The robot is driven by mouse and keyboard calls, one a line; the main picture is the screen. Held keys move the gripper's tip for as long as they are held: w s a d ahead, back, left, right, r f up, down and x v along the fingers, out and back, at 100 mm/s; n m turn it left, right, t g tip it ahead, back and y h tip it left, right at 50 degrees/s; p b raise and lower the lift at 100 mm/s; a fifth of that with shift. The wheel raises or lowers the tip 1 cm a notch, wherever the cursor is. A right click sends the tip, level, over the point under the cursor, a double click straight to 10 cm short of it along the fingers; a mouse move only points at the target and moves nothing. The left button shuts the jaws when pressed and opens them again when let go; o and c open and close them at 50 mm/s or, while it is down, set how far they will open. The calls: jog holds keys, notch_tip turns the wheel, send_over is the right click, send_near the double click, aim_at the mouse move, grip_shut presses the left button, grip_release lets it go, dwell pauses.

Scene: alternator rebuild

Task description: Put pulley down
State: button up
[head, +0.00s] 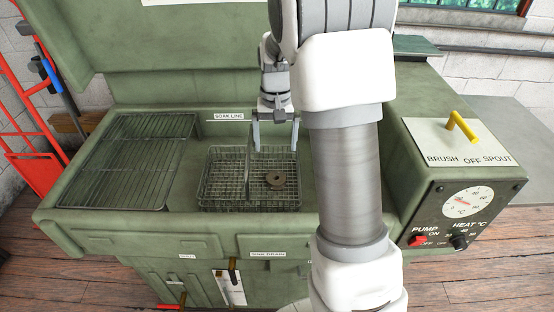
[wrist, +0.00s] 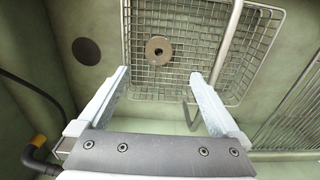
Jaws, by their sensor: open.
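The pulley (head: 275,179), a small dark brownish disc with a centre hole, lies in the right part of the wire basket (head: 223,203). It also shows in the wrist view (wrist: 158,48) on the basket's mesh (wrist: 185,84). My gripper (head: 275,150) hangs above the basket, and its fingers are spread wide and empty. In the wrist view my gripper (wrist: 160,76) has the pulley beyond the gap between its fingertips, apart from both fingers. The basket sits in the green sink of the washer.
A wire rack (head: 140,160) covers the left side of the sink. The basket's handle (head: 249,165) stands up across its middle. A control box with a dial (head: 468,201) is at the right. In the wrist view, a dark round drain (wrist: 86,51) lies beside the basket.

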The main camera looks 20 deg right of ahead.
jog(key=s+a+r+n+t, duration=0.2)
jog(key=s+a+r, duration=0.3)
jog(key=s+r, duration=0.55)
jog(key=s+a+r+n+t, duration=0.1)
jog(key=s+a, duration=0.1)
jog(key=s, duration=0.4)
jog(key=s+a+r+n+t, duration=0.1)
jog(key=s+a+r+t, duration=0.1)
jog(key=s, duration=0.5)
jog(key=shift+s+a+r, duration=0.25)
jog(key=shift+s, duration=0.05)
jog(key=shift+r, duration=0.1)
notch_tip(320, 180, up, 11)
jog(key=p, duration=1.1)
jog(key=shift+r, duration=0.15)
jog(key=shift+c, duration=0.3)
